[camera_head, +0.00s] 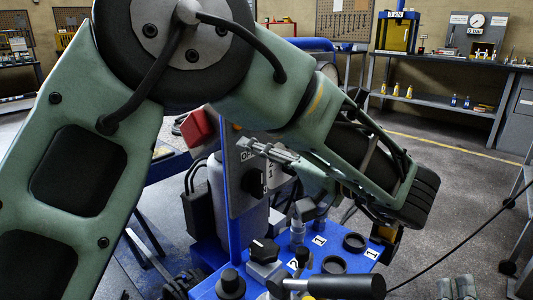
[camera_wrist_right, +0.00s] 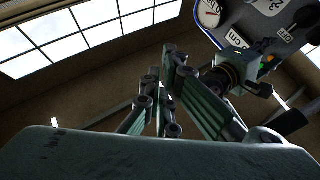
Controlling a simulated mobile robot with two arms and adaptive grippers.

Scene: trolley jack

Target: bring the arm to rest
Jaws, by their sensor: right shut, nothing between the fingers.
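My left arm crosses the head view from the left and covers much of the middle. Its gripper (camera_head: 262,150) is in front of a grey panel on a blue post, its fingers pointing left; whether they are open or shut is unclear. My right gripper (camera_head: 456,288) shows only as green tips at the bottom right edge of the head view. In the right wrist view its fingers (camera_wrist_right: 166,85) are shut with nothing between them. It is apart from the blue bench.
A blue bench top (camera_head: 207,290) carries knobs, dark rings and number labels. A black-handled lever (camera_head: 345,287) lies across its front. A black cable runs right over the floor. Open floor (camera_head: 460,200) lies to the right, before a grey workbench (camera_head: 440,98).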

